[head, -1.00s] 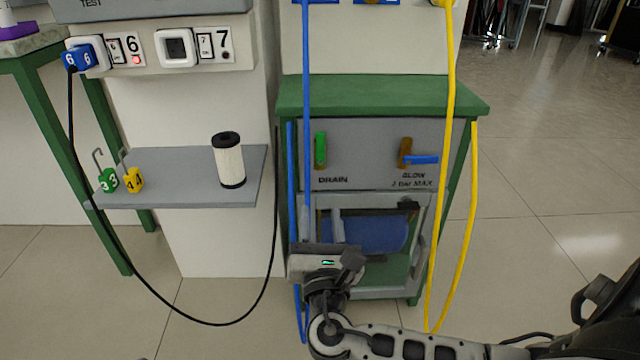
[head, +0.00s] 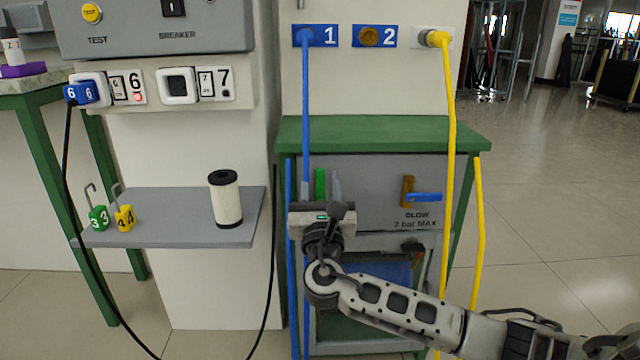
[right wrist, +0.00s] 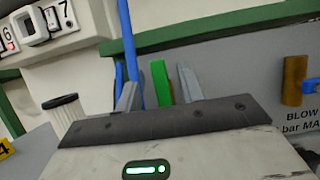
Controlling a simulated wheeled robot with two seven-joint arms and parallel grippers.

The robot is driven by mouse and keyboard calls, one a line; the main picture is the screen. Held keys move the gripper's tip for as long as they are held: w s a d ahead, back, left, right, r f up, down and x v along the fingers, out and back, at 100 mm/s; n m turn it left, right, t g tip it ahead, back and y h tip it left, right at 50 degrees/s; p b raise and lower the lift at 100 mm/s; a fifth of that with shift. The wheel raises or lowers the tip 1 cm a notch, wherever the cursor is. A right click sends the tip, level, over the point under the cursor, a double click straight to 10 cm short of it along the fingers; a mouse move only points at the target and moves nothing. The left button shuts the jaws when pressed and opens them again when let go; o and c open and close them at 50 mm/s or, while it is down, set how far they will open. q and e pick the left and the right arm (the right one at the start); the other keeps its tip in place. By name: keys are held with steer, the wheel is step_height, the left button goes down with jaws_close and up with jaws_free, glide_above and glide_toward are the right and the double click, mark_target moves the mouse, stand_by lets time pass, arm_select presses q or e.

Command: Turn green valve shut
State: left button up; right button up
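The green valve (head: 320,184) is an upright green handle on the grey panel under the green bench top. It also shows in the right wrist view (right wrist: 161,83). My right gripper (head: 322,190) is open in front of the panel. In the right wrist view its two grey fingers (right wrist: 157,92) stand apart, with the green handle between them in the picture. I cannot tell whether the fingertips reach as deep as the handle, and I see no contact. The handle's lower part and the DRAIN label are hidden by the gripper. My left gripper is not in view.
A blue hose (head: 305,110) hangs just left of the valve, close to the left finger. A brown valve with a blue lever (head: 424,197) and a yellow hose (head: 449,120) are to the right. A shelf (head: 165,233) holds padlocks and a white filter (head: 227,203).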

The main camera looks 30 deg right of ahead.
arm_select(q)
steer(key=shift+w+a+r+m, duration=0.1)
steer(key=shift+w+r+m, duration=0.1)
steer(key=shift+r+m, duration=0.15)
arm_select(e)
steer(key=shift+x, duration=0.9)
jaws_close()
